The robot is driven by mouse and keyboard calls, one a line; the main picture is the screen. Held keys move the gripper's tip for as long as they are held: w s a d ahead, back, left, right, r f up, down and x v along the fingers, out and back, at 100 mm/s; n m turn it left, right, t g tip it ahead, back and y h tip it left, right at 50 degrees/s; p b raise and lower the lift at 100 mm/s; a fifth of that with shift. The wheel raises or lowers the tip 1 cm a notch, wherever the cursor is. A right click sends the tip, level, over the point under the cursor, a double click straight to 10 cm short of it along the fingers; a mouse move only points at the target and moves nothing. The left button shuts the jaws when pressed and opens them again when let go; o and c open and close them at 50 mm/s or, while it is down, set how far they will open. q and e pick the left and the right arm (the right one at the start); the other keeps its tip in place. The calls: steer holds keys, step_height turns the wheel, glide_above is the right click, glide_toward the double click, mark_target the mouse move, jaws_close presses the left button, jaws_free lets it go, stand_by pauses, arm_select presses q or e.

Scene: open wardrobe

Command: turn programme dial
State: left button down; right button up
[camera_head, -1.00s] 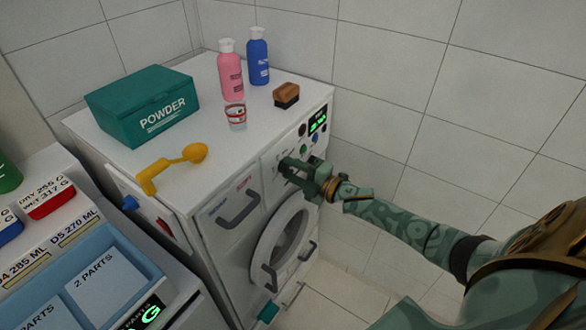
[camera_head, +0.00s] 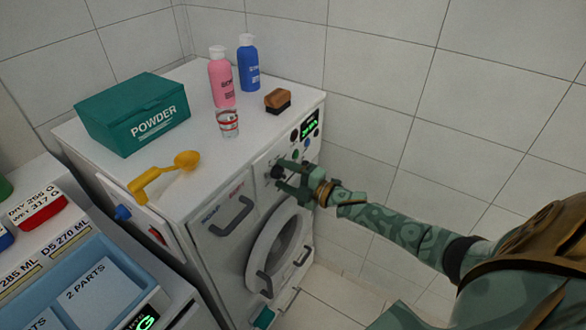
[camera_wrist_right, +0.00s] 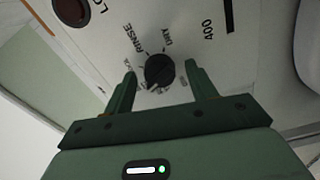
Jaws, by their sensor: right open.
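The programme dial (camera_wrist_right: 159,71) is a black round knob on the white front panel of the washing machine (camera_head: 222,252). In the right wrist view, printed words such as RINSE and DRY stand around it. The dial also shows in the head view (camera_head: 277,172), at the tips of my right gripper. My right gripper (camera_wrist_right: 160,80) is open, with one finger on each side of the dial. I see gaps between the fingers and the dial, and I cannot tell how deep the fingertips reach. My left gripper is not in view.
On the machine's top stand a green powder box (camera_head: 133,112), a pink bottle (camera_head: 221,82), a blue bottle (camera_head: 249,66), a cup (camera_head: 228,124), a brush (camera_head: 278,100) and a yellow scoop (camera_head: 165,173). A lit display (camera_head: 310,124) and buttons sit right of the dial.

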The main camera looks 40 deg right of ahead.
steer(key=p+v, duration=0.1)
steer(key=v, duration=1.5)
steer(key=s+d+f+m+g+h, duration=0.2)
steer(key=s+d+f+m+h, duration=0.15)
steer(key=f, duration=0.45)
steer(key=s+d+f+m+g+h, duration=0.25)
steer(key=d+f+m, duration=0.2)
steer(key=f, duration=0.45)
steer(key=s+a+f+m+g+h, duration=0.1)
steer(key=s+f+m+g+h, duration=0.3)
steer(key=s+f, duration=0.75)
steer(key=s+a+f+m+g+y, duration=0.1)
steer(key=s+a+f+m+g, duration=0.15)
steer(key=s+a+f, duration=0.4)
steer(key=s+a+f+m+g+y, duration=0.1)
steer(key=s+a+f+m+g, duration=0.2)
steer(key=s, duration=0.6)
steer(key=s+a+f+g, duration=0.1)
steer(key=s+a+f, duration=0.1)
steer(key=a, duration=0.4)
steer(key=s+a+f+y, duration=0.1)
steer(key=s+a, duration=0.1)
steer(key=a, duration=0.4)
steer(key=shift+s+f+n+g+b, duration=0.35)
steer(key=shift+f+n+g+b, duration=0.05)
steer(key=shift+n+b, duration=0.05)
